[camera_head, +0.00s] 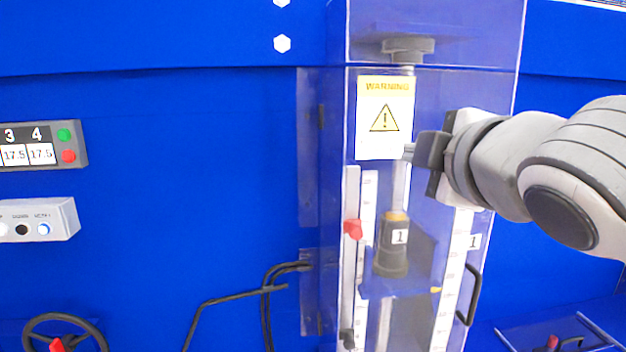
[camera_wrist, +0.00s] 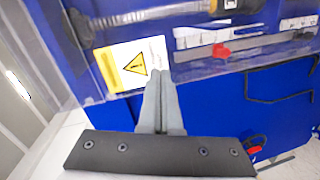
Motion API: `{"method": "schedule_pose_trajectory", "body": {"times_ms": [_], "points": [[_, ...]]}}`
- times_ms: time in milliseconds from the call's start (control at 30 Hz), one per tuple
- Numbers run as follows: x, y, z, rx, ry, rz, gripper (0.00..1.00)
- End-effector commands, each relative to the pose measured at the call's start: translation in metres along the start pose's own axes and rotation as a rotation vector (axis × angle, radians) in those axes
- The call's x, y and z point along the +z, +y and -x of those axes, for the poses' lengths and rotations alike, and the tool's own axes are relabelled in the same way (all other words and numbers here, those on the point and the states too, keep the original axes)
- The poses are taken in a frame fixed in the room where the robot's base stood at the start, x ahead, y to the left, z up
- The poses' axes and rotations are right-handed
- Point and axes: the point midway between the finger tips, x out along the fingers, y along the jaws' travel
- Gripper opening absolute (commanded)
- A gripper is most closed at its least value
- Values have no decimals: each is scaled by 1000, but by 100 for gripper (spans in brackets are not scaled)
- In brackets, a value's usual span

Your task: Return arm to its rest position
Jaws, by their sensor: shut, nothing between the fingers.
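My gripper (camera_head: 408,152) is at the end of my grey and white arm, which comes in from the right in the head view. Its fingers are shut and empty, pointing left in front of the transparent enclosure (camera_head: 335,130). They are beside the lower right of a white and yellow warning sign (camera_head: 385,95). In the wrist view my gripper (camera_wrist: 158,72) shows its two grey fingers pressed together, with the warning sign (camera_wrist: 125,68) just beyond the tips. I cannot tell whether the tips touch the enclosure.
Inside the enclosure are a dark cylinder labelled 1 (camera_head: 392,255), white scales (camera_head: 450,290) and a red slider (camera_head: 352,229). A black door handle (camera_head: 470,295) sticks out at right. A control panel (camera_head: 75,143), a switch box (camera_head: 62,218) and a handwheel (camera_head: 65,325) are at left.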

Motion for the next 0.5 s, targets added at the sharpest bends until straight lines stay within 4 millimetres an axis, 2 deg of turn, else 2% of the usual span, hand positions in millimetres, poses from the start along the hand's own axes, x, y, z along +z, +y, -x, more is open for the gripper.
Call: {"method": "schedule_pose_trajectory", "body": {"times_ms": [33, 133, 200, 300, 400, 500], "points": [[13, -30, -2, -75, -66, -120, 0], [36, -96, 3, -230, -222, -410, 0], [48, -141, 11, -325, -342, -609, 0], [57, -197, 28, -431, -511, -864, 0], [59, -238, 44, -502, -649, -1060, 0], [58, -262, 56, -543, -741, -1185, 0]]}}
